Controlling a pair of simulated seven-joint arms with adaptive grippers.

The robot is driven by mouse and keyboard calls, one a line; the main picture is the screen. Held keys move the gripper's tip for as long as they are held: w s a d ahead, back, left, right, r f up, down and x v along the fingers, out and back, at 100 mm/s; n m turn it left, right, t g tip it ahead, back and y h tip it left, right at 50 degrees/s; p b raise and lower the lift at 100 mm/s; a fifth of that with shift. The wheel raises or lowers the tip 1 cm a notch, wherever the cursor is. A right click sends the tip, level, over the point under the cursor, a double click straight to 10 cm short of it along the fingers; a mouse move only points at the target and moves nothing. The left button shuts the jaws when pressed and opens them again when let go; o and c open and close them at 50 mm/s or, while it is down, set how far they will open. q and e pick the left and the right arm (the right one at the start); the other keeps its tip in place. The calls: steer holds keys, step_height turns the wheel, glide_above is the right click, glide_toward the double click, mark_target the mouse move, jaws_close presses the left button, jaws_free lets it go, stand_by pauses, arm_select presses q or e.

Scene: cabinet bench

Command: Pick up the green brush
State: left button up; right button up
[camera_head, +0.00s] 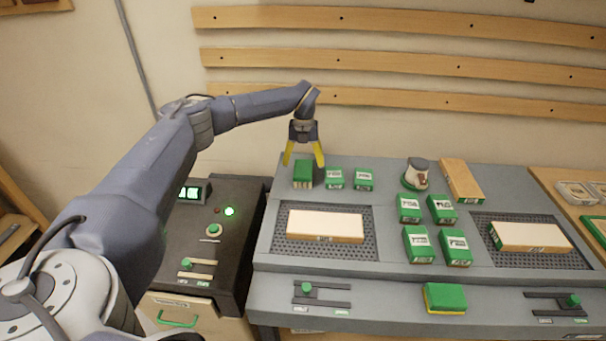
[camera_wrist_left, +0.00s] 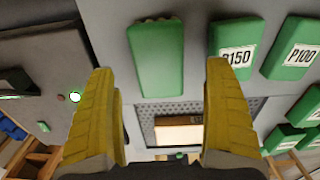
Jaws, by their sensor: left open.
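The green brush (camera_head: 303,174) stands at the back left of the grey bench, a green block with pale bristle-like ridges on its side. In the left wrist view the green brush (camera_wrist_left: 157,58) lies ahead of and between my fingers. My left gripper (camera_head: 304,160) is open, its yellow fingers pointing down on either side just above the brush. In the left wrist view my left gripper (camera_wrist_left: 158,80) is spread wide, with nothing between the fingertips. My right gripper is not in view.
Labelled green blocks, P150 (camera_wrist_left: 235,48) and P100 (camera_wrist_left: 293,48), stand close right of the brush. A wooden board (camera_head: 325,226) lies on a perforated mat in front. A black control box (camera_head: 208,245) is at left. A green-yellow sponge (camera_head: 444,298) lies near the front edge.

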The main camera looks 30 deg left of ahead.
mark_target(303, 168)
arm_select(q)
steer(key=shift+f, duration=3.05)
steer(key=c, duration=1.4)
steer(key=shift+r, duration=0.1)
step_height(303, 168, up, 20)
